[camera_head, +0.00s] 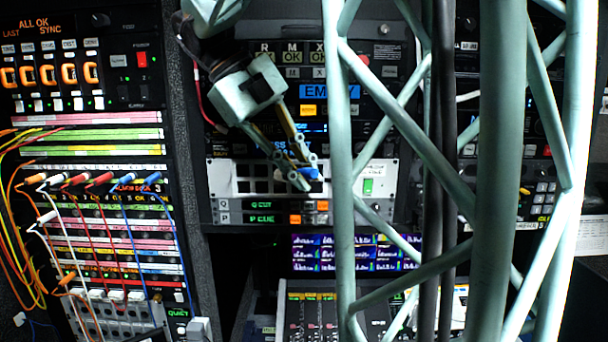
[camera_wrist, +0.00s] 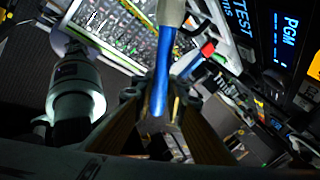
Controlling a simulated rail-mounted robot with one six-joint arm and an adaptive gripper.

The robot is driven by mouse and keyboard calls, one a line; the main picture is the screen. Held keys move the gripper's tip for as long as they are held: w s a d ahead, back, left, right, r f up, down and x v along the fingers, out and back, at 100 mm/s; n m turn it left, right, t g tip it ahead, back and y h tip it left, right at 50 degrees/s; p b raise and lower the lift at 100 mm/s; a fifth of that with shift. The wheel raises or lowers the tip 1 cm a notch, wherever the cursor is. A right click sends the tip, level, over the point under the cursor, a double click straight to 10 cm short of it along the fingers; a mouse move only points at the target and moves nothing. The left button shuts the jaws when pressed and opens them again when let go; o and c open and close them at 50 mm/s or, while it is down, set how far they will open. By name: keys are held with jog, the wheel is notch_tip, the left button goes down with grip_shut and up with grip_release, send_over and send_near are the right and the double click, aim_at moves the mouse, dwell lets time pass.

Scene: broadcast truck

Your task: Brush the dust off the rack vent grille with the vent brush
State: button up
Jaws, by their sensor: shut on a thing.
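My gripper (camera_head: 306,172) is in front of the middle of the rack, with its fingers pointing down and to the right. It is shut on the vent brush, whose blue part (camera_head: 312,174) shows between the fingertips. In the wrist view the brush's blue handle (camera_wrist: 162,78) runs up from between the fingers to a pale end. Its bristles cannot be made out. A white panel with dark square openings (camera_head: 250,186), which looks like the vent grille, lies behind the gripper. The fingers cover part of it. I cannot tell whether the brush touches it, and dust cannot be made out.
A pale lattice truss (camera_head: 343,200) stands in front of the rack's right side. A patch bay (camera_head: 95,190) with several coloured cables fills the left. A mixing console (camera_head: 310,312) and a lit meter screen (camera_head: 312,255) lie below the panel.

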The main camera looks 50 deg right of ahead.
jog(key=shift+w+d, duration=0.3)
jog(key=shift+d, duration=0.1)
dwell(0.4)
jog(key=shift+f, duration=0.15)
jog(key=shift+f+b, duration=0.3)
jog(key=shift+f, duration=1.55)
jog(key=shift+r, duration=0.15)
jog(key=shift+r+p, duration=0.3)
jog(key=shift+r, duration=1.6)
jog(key=shift+d, duration=0.1)
jog(key=shift+f, duration=0.1)
jog(key=shift+f+b, duration=0.3)
jog(key=shift+f, duration=1.65)
jog(key=shift+r, duration=0.15)
